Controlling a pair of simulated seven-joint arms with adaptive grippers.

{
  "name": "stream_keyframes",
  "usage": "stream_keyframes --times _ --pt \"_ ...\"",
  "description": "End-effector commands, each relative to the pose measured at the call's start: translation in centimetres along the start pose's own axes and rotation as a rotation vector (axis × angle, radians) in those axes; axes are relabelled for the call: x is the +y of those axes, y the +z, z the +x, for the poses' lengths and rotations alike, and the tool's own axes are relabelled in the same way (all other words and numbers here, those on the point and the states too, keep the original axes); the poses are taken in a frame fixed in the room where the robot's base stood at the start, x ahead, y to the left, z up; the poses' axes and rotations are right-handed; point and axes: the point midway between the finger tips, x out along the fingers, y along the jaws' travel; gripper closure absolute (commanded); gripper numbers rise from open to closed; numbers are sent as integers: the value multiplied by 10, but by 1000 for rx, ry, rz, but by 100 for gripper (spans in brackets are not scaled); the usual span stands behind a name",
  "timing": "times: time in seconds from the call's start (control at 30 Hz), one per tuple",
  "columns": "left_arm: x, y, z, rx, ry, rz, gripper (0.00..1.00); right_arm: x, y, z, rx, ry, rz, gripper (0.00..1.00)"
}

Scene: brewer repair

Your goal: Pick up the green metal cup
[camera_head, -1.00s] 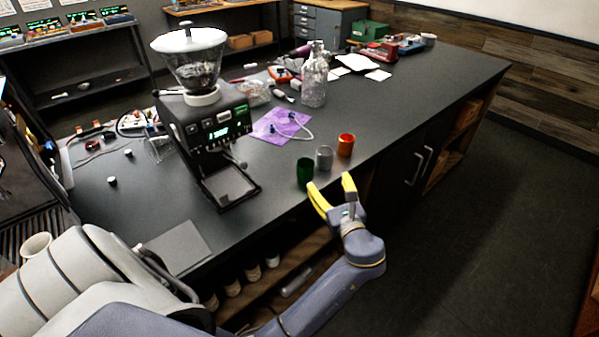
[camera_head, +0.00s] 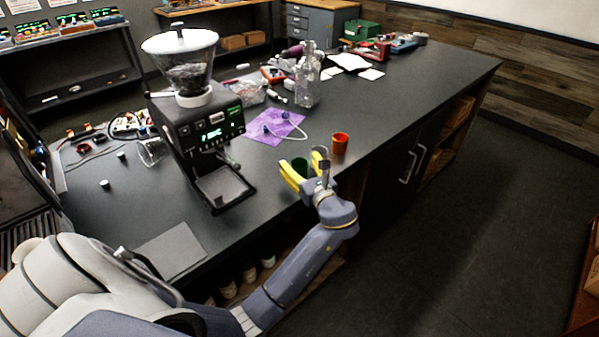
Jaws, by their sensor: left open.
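The green metal cup (camera_head: 300,166) stands near the front edge of the dark counter. My left gripper (camera_head: 304,166) is open, with its yellow fingers at the cup: one finger shows in front of and to the left of it, the other to its right. I cannot tell whether the fingers touch it. The lower part of the cup is hidden behind the left finger. My right gripper is not in view.
An orange cup (camera_head: 340,143) stands farther right. The espresso machine (camera_head: 205,135) stands to the left. Free counter lies to the right.

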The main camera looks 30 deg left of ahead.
Motion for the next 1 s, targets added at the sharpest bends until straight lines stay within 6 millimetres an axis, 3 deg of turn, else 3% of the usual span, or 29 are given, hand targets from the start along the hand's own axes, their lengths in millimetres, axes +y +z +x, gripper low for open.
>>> stream_keyframes --times 0.27,0.8,1.0 --pt "0 0 4 0 0 -1 27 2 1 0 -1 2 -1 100" --pt "0 0 4 0 -1 -1 87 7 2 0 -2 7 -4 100" --pt "0 0 4 0 0 -1 87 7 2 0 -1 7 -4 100"
